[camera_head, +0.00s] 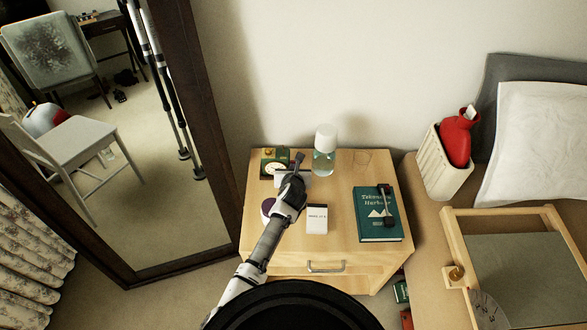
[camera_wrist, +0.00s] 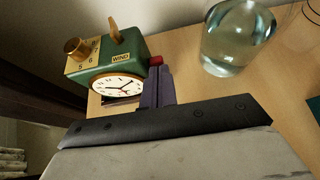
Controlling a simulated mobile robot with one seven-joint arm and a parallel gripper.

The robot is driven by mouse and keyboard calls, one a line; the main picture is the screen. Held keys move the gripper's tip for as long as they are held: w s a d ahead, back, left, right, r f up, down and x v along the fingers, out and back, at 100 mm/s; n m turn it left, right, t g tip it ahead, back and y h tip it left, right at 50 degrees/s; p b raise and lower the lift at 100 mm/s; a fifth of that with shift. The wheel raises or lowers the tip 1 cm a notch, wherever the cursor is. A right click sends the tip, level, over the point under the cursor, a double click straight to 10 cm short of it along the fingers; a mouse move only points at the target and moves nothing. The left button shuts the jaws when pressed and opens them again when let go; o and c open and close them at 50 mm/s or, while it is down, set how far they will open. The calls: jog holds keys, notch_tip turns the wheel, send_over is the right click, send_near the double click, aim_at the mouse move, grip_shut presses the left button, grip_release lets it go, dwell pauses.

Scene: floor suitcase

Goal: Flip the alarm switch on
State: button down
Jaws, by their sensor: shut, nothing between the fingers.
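A green alarm clock (camera_head: 268,168) stands at the back left of the wooden nightstand (camera_head: 340,180). In the wrist view the clock (camera_wrist: 130,70) shows a white round dial, a brass knob (camera_wrist: 75,47) and an upright brass lever (camera_wrist: 115,28) on top, and the word WIND. A small red part (camera_wrist: 156,61) shows at its right side. No label marks which part is the alarm switch. My gripper (camera_head: 298,160) is shut and empty, just right of the clock. In the wrist view its fingertips (camera_wrist: 157,72) are by the red part; I cannot tell whether they touch.
A glass water carafe (camera_head: 323,163) stands right of my gripper. A white card box (camera_head: 317,219) and a green book (camera_head: 375,216) with a dark object (camera_head: 388,207) on it lie nearer the front. A dark-framed mirror (camera_head: 190,110) stands at left.

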jog(key=shift+w+f, duration=0.1)
jog(key=shift+w, duration=0.6)
jog(key=shift+w+r, duration=0.2)
jog(key=shift+w, duration=0.2)
jog(key=shift+s, duration=0.1)
